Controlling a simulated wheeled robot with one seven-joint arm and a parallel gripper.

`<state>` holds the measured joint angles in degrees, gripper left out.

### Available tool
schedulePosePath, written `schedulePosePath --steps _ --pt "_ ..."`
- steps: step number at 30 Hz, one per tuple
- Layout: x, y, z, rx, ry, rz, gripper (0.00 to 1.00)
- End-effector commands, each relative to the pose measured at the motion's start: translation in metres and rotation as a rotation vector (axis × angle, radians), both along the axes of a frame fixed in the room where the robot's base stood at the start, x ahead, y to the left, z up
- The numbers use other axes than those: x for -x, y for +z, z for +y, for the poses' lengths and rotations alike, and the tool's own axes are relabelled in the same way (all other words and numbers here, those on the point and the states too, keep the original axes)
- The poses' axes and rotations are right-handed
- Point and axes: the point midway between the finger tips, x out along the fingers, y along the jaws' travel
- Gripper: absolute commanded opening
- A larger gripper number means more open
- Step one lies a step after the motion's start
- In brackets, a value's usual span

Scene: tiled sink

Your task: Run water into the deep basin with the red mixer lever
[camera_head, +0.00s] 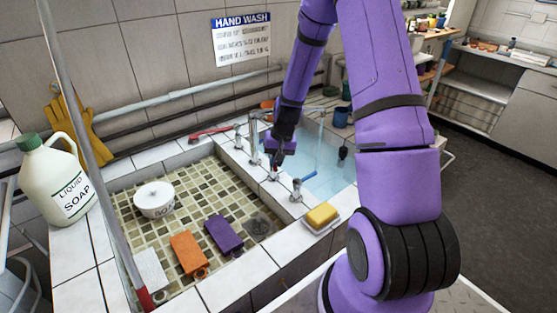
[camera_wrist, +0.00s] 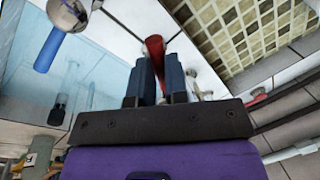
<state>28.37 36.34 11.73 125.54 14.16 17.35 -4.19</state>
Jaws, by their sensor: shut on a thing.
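In the wrist view the red lever (camera_wrist: 155,48) lies between my two fingertips. My gripper (camera_head: 277,160), pointing down, is shut on it; the fingers also show in the wrist view (camera_wrist: 160,75). The deep basin (camera_head: 328,183) is to the right of the divider and looks pale blue inside. A thin pale-blue vertical streak shows in it; I cannot tell whether it is running water.
A blue lever (camera_head: 306,178) stands close to the right of my gripper. A yellow sponge (camera_head: 322,215) lies on the front rim. The shallow tiled basin holds a white bowl (camera_head: 154,199), an orange block (camera_head: 188,253) and a purple block (camera_head: 223,235). A soap jug (camera_head: 60,185) stands left.

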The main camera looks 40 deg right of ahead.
Motion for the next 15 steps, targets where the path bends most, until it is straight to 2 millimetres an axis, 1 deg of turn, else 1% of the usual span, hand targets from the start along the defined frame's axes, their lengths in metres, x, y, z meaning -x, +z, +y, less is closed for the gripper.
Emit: schedulePosePath --steps 4,15 --pt "-0.004 0.000 0.008 0.000 -0.131 0.000 0.00" --pt "-0.016 0.000 0.021 0.002 -0.453 -0.001 0.00"
